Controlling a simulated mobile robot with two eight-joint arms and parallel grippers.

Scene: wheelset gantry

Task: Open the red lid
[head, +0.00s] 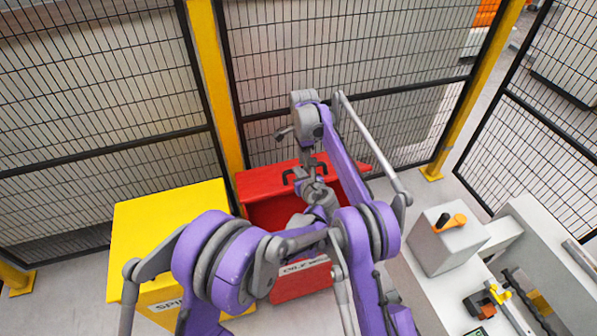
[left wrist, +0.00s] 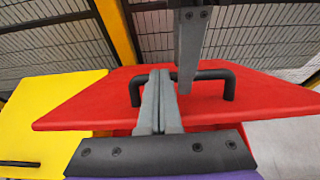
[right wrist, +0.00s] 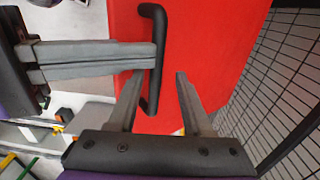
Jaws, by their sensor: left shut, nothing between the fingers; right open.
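The red lid (head: 263,182) with its black bar handle (head: 288,177) is on the red box (head: 300,285). The lid looks raised, with a darker red opening below it in the head view. My left gripper (left wrist: 158,73) is shut and empty; its fingertips are at the handle (left wrist: 229,88), and in the right wrist view they meet the bar (right wrist: 159,25). I cannot tell whether they press on it. My right gripper (right wrist: 157,76) is open, its fingers either side of the handle's end. One of its fingers shows from above in the left wrist view. My arms hide part of the box.
A yellow box (head: 165,225) stands left of the red one. A mesh fence with yellow posts (head: 213,80) runs close behind both. At right are a grey block with an orange knob (head: 450,222) and a white bench (head: 450,295) with tools.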

